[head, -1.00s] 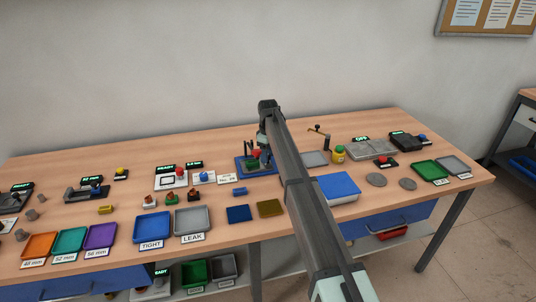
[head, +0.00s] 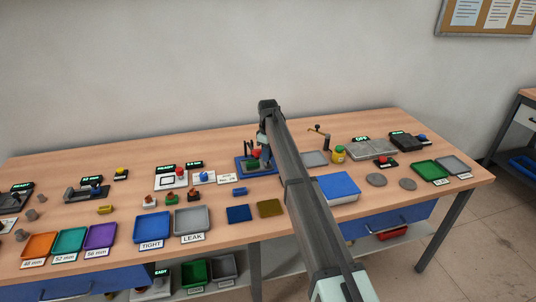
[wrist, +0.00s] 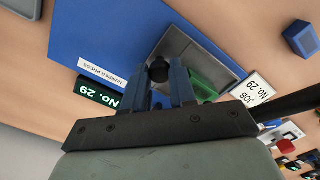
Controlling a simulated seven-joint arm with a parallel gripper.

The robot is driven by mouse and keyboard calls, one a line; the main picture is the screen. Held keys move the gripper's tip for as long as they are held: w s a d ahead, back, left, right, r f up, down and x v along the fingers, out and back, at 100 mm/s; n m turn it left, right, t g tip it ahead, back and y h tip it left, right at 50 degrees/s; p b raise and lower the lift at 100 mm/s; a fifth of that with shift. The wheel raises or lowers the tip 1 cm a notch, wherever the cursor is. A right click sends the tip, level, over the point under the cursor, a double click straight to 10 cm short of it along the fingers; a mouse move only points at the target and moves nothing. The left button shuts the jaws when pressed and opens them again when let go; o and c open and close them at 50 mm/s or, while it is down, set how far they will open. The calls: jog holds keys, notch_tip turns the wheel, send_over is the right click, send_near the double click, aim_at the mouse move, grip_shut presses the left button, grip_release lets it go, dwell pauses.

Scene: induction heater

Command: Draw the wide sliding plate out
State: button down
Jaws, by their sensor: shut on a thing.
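In the wrist view, the dark grey sliding plate (wrist: 183,45) lies on a blue base (wrist: 100,35) marked as a number press. My gripper (wrist: 163,75) is shut on a small black knob (wrist: 158,67) by the plate's edge. A green part (wrist: 204,84) shows beside the fingers, partly hidden by them. In the head view, my gripper (head: 264,150) is down at the blue press station (head: 262,172), near a red ball and a green part. My arm hides some of the station there, and the plate cannot be made out.
A display reading No. 29 (wrist: 98,93) and a JOB No. 29 card (wrist: 252,92) are beside the base. A small blue block (head: 239,191) lies in front of the station. Blue (head: 238,213) and olive (head: 270,208) pads lie nearer the table's front edge.

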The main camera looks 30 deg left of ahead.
jog(key=w+d, duration=0.8)
jog(key=shift+w, duration=0.1)
jog(key=shift+d, duration=0.15)
jog(key=c, duration=1.1)
grip_release()
jog(key=shift+o, duration=1)
jog(key=shift+r, duration=0.15)
notch_tip(320, 180, up, 14)
jog(key=shift+f, duration=0.2)
